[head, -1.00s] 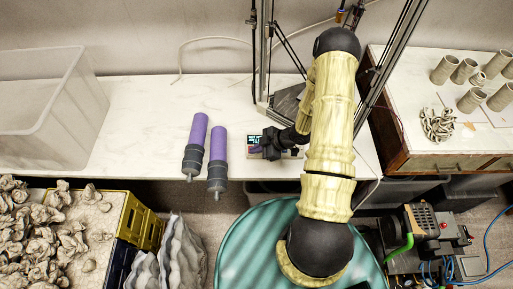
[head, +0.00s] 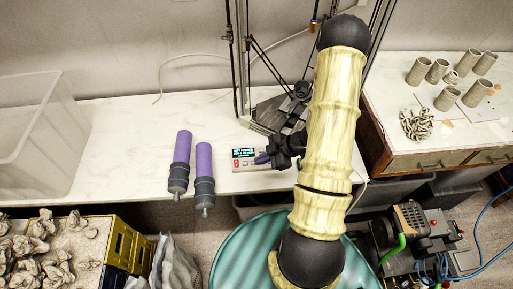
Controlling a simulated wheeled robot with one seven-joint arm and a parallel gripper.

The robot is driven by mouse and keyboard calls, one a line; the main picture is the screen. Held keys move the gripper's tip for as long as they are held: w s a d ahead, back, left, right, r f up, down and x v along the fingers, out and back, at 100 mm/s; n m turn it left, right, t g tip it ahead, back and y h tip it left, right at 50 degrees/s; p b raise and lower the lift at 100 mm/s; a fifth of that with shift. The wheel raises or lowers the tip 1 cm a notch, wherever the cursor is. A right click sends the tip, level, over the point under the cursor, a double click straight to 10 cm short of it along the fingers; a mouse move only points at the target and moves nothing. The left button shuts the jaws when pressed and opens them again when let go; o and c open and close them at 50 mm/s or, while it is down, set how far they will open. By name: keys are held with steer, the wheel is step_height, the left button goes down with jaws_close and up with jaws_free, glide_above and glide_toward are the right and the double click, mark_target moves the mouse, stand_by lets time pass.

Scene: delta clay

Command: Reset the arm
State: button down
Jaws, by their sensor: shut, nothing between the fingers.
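My arm (head: 330,125) rises from the bottom of the head view and bends over the white table. My gripper (head: 263,158) is shut and empty, pointing left at the end of the dark wrist. It is at or just over the right part of a small control box (head: 243,154) with a lit display. I cannot tell whether the fingertips touch the box. Part of the box is hidden behind the gripper.
Two purple and grey cylinders (head: 180,160) (head: 204,172) lie left of the box on the white table (head: 125,140). A clear bin (head: 40,125) stands far left. A frame with thin rods (head: 240,70) stands behind. Clay tubes (head: 447,98) stand on the right cabinet. Bare table lies between bin and cylinders.

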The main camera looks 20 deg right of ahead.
steer(key=shift+w, duration=0.15)
steer(key=w+d+r+m+h, duration=0.2)
steer(key=w+r+m+h, duration=0.2)
steer(key=r+m+h, duration=0.45)
steer(key=s+a+r+m+g, duration=0.1)
steer(key=s+a+r+m, duration=0.6)
steer(key=s+a+r, duration=0.2)
step_height(320, 180, up, 3)
steer(key=shift+s+f+g, duration=0.1)
steer(key=shift+s+g, duration=0.3)
steer(key=shift+s, duration=0.85)
